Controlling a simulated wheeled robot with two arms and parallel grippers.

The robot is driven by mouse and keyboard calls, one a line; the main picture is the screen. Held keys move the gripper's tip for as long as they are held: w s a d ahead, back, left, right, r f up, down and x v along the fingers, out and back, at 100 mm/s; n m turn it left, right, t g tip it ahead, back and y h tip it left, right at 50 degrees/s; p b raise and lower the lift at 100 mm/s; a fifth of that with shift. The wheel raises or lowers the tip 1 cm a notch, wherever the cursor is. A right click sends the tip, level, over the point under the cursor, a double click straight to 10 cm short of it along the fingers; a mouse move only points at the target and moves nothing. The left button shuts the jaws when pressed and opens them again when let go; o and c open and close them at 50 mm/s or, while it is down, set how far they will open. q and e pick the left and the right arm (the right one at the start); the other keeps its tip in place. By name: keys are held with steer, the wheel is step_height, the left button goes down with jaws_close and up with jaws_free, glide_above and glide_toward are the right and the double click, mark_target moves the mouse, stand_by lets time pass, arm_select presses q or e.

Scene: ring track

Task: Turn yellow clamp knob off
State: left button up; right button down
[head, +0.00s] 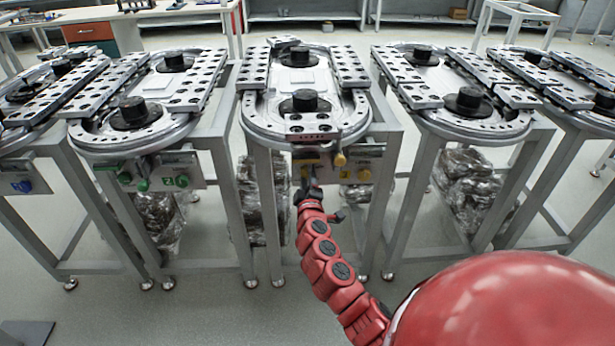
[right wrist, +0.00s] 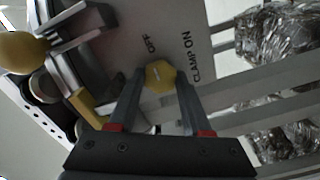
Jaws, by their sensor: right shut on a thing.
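The yellow clamp knob (right wrist: 160,76) is a small faceted knob on a grey panel in the right wrist view. My right gripper (right wrist: 160,92) is shut on the knob, with one finger on each side. In the head view my right gripper (head: 312,182) reaches the front panel (head: 370,162) of the middle ring-track table and hides much of the knob there. My left gripper is not in view.
A yellow ball-shaped handle (head: 340,159) is close to the right of my gripper; it also shows in the right wrist view (right wrist: 22,52). Metal table legs (head: 264,225) stand on both sides. Foil-wrapped bundles (head: 466,190) lie under the tables.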

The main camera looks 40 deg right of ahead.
stand_by(0.4)
steer(key=shift+c, duration=1.7)
jaws_free()
steer(key=v, duration=1.7)
steer(key=shift+s+b, duration=0.25)
steer(key=shift+b, duration=0.1)
